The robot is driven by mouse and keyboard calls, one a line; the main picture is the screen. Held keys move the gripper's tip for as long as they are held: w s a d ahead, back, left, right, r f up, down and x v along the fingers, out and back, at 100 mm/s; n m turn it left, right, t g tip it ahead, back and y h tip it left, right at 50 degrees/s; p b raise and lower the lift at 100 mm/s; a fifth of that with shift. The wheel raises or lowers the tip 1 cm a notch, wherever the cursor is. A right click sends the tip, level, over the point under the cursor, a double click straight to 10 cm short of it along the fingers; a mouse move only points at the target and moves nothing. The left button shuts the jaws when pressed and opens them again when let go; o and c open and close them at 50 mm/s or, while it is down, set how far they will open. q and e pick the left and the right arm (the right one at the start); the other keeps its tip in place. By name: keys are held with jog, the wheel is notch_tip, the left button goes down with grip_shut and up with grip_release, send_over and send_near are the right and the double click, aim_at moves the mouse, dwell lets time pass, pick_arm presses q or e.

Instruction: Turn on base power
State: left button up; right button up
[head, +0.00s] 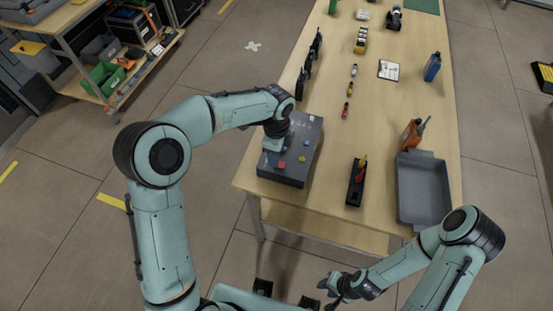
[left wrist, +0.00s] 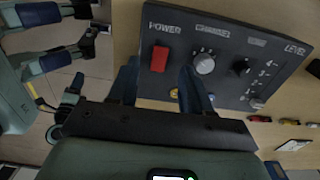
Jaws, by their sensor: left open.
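The grey control box (head: 308,135) sits on the near left corner of the wooden table. In the left wrist view its dark panel (left wrist: 225,62) carries a red rocker switch (left wrist: 160,58) under the word POWER, with knobs and a LEVEL scale to its right. My left gripper (head: 272,150) is over the box's left side. In the left wrist view its fingers (left wrist: 158,78) are apart and empty, and the red switch shows between and beyond them. I cannot tell if they touch the panel. My right gripper (head: 328,292) is open and empty, low in front of the table.
A black holder (head: 354,190) and a grey tray (head: 424,190) stand right of the box. An orange bottle (head: 411,135), a blue bottle (head: 432,67) and small coloured items lie farther back. Dark upright items (head: 309,62) line the left edge.

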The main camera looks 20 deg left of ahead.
pick_arm(q)
jog(key=shift+f, duration=2.15)
